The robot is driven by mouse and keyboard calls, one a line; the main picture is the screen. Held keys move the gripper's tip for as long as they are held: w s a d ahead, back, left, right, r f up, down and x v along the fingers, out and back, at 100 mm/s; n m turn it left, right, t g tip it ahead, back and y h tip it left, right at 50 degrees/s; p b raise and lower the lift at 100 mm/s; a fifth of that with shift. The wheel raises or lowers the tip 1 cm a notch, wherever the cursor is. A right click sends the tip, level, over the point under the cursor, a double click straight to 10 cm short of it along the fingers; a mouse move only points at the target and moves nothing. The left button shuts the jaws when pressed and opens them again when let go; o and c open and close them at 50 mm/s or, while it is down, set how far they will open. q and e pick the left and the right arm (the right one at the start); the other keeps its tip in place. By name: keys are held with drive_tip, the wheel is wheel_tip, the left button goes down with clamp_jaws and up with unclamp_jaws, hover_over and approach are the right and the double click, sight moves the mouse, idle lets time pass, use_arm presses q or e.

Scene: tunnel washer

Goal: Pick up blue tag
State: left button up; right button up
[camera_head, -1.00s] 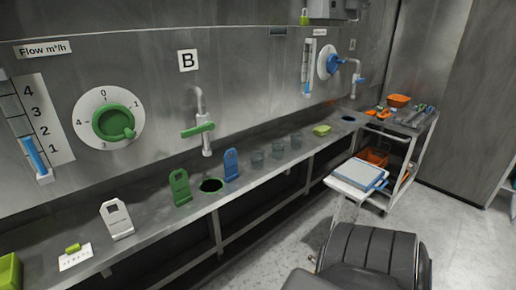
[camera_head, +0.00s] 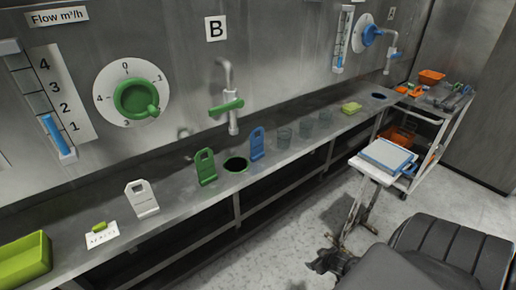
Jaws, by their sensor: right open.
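The blue tag (camera_head: 257,143) stands upright on the steel counter, just right of a dark round hole with a green rim (camera_head: 236,164). A green tag (camera_head: 206,167) stands left of that hole, and a white tag (camera_head: 142,198) stands farther left. My right gripper (camera_head: 322,262) is at the lower middle right, in front of the counter and below its top. It is open, empty and well apart from the blue tag. My left gripper is not in view.
Clear beakers (camera_head: 284,138) stand right of the blue tag. A green tap (camera_head: 228,106) hangs above the hole. A yellow-green bin (camera_head: 22,260) sits at the left. A cart (camera_head: 440,110) and a small stand with a blue-edged tray (camera_head: 388,156) are at the right.

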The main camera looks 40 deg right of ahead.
drive_tip(key=w+d+r+t, duration=0.2)
drive_tip(key=w+r, duration=0.4)
drive_tip(key=r, duration=0.4)
drive_tip(key=w+d+r+t, duration=0.2)
drive_tip(key=w+r, duration=0.4)
drive_tip(key=r, duration=0.4)
drive_tip(key=w+a+r+n+t+y+p, duration=0.1)
drive_tip(key=w+a+r, duration=0.1)
drive_tip(key=r, duration=0.5)
drive_tip(key=w+a+r+t+y, duration=0.1)
drive_tip(key=w+a+r, duration=0.15)
drive_tip(key=r, duration=0.55)
drive_tip(key=n+y, duration=0.1)
drive_tip(key=y, duration=0.1)
approach(259, 156)
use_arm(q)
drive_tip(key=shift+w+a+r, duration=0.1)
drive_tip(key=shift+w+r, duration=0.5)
use_arm(e)
drive_tip(key=shift+w+f+t, duration=0.3)
drive_tip(key=shift+w+f, duration=0.9)
drive_tip(key=shift+w, duration=0.1)
drive_tip(key=shift+r+p+x, duration=0.2)
drive_tip(key=shift+p+x, duration=0.15)
drive_tip(key=shift+x, duration=2.3)
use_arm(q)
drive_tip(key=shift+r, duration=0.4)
use_arm(e)
drive_tip(key=shift+a, duration=0.1)
